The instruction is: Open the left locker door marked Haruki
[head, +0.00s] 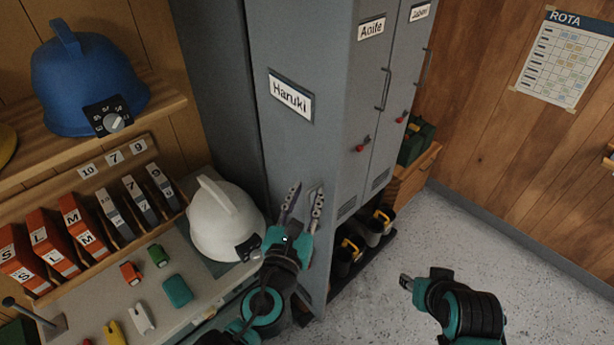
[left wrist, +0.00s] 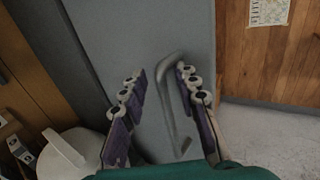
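The grey locker door marked Haruki (head: 270,55) faces me, at an angle to the neighbouring Aoife door, so it appears swung partly out. The locker's inside is hidden behind it. My left gripper (head: 303,198) is in front of the door's lower part, fingers apart. In the left wrist view, the door's curved grey handle (left wrist: 176,100) lies between the open fingers of the left gripper (left wrist: 160,90), nearer the right finger, with no clear grip on it. My right gripper (head: 405,283) is low over the floor at right, apart from the locker; its finger opening is unclear.
A white helmet (head: 222,222) sits close left of my left gripper, on a bench (head: 205,290) with small coloured items. A shelf at left holds a blue helmet (head: 85,80). Boots (head: 350,255) stand under the lockers. The floor (head: 470,240) at right is clear.

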